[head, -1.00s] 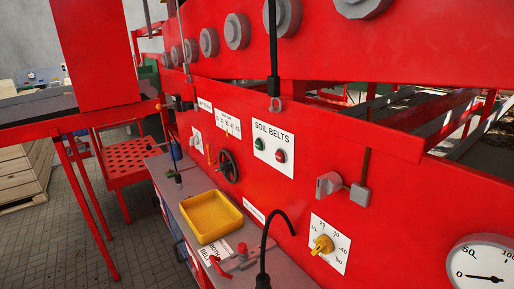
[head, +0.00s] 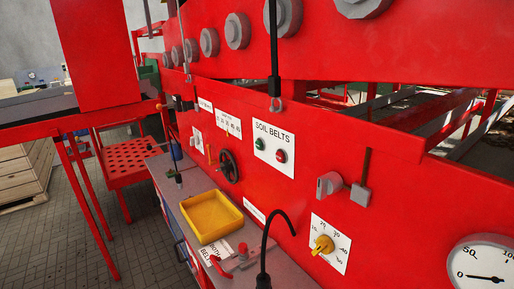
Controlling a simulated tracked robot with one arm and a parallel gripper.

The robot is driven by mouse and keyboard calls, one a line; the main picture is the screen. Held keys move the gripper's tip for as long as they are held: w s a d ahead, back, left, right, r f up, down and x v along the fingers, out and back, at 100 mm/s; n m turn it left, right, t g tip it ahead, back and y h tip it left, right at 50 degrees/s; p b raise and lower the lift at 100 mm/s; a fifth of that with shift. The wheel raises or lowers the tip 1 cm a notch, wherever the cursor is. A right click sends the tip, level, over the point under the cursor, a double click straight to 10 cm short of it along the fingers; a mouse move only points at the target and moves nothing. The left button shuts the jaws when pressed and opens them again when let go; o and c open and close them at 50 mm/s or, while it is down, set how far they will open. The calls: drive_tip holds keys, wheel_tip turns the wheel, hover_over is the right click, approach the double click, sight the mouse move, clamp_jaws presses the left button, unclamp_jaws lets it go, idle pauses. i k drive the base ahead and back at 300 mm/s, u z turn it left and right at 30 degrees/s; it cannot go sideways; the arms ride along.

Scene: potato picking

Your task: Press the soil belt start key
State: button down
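A white panel labelled SOIL BELTS (head: 273,144) is fixed on the red machine wall. It carries a green key (head: 260,144) on the left and a red key (head: 280,156) on the right. Both keys stand clear, with nothing touching them. Which of the two is the start key is not written legibly. My gripper does not show in the head view.
A yellow tray (head: 212,238) sits on a grey ledge below the panel. A black handwheel (head: 229,167), a grey switch lever (head: 328,185), a yellow dial knob (head: 322,245) and a round gauge (head: 486,272) surround it. A black curved hose (head: 265,240) rises in front.

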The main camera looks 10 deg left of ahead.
sight(258, 143)
drive_tip(key=u, duration=0.55)
drive_tip(key=i, duration=1.2)
drive_tip(key=z, duration=0.25)
